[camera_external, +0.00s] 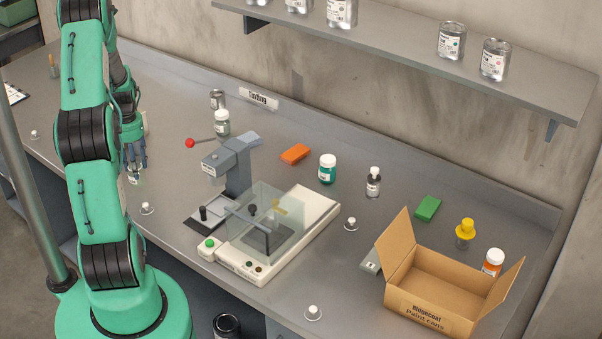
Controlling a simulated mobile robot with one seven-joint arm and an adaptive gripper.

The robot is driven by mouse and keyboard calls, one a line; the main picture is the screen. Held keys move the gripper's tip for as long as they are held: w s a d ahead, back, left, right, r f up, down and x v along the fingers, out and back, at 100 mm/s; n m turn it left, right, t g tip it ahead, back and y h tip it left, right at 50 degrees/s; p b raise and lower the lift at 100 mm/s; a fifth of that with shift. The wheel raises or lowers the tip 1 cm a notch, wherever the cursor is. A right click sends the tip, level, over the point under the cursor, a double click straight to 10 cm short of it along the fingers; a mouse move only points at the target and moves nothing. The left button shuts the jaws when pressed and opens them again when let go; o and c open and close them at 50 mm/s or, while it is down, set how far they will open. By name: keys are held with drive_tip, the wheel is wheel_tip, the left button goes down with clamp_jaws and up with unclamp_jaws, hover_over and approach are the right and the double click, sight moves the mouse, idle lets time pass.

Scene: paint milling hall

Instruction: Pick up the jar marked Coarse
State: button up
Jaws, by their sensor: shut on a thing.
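My gripper (136,164) points down over the left part of the grey bench, partly beside my green arm. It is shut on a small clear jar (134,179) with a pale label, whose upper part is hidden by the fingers. The label is too small to read, so I cannot tell if it says Coarse. I cannot tell whether the jar touches the bench. Another clear jar with a pale lid (222,123) stands farther back, right of my gripper.
A grey press with a red-knobbed lever (240,165) and a balance with a clear shield (262,235) stand right of my gripper. A shelf (400,62) holds cans above.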

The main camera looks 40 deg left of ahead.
wheel_tip(320, 180, up, 9)
drive_tip(key=p, duration=0.1)
idle(0.3)
